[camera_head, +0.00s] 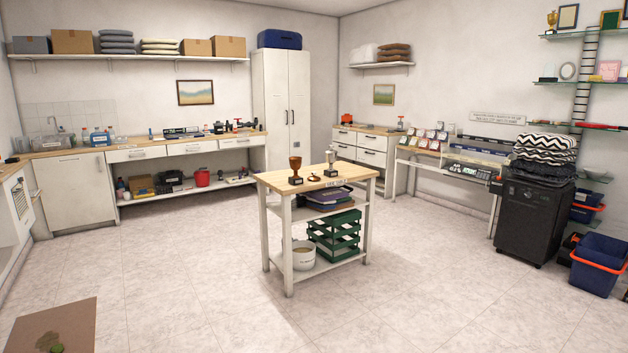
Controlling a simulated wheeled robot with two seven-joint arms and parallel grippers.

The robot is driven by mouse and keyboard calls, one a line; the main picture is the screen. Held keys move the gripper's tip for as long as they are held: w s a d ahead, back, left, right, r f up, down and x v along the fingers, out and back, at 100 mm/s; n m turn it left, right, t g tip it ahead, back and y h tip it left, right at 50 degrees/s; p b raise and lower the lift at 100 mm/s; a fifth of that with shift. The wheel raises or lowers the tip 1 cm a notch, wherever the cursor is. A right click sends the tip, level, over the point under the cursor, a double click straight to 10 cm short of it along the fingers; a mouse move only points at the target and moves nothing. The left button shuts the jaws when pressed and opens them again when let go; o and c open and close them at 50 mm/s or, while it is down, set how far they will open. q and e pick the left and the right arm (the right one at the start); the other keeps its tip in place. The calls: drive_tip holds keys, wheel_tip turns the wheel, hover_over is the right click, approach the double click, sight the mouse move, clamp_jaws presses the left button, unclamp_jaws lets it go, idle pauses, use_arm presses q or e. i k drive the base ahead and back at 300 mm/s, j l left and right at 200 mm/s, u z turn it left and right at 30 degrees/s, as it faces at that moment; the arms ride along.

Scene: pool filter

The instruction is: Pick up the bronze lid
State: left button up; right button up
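A small wooden-topped cart (345,174) stands in the middle of the room. On its top, a bronze trophy cup (296,168) stands upright on a dark base at the left. A silver trophy cup (331,162) stands upright towards the back right. Between them lies a small bronze-brown piece (314,177) that looks like the bronze lid. It lies apart from the bronze cup and is too small to make out in detail. Neither of my grippers is in view.
The cart's shelves hold dark folded items (328,198), green stacked trays (334,235) and a white bucket (303,255). Open tiled floor surrounds the cart. A brown mat (60,325) lies front left. A black cabinet (530,220) and blue bins (598,265) stand right.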

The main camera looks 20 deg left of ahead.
sight(313, 178)
drive_tip(key=i+j+u, duration=0.1)
drive_tip(key=i+u, duration=0.35)
drive_tip(key=i, duration=0.9)
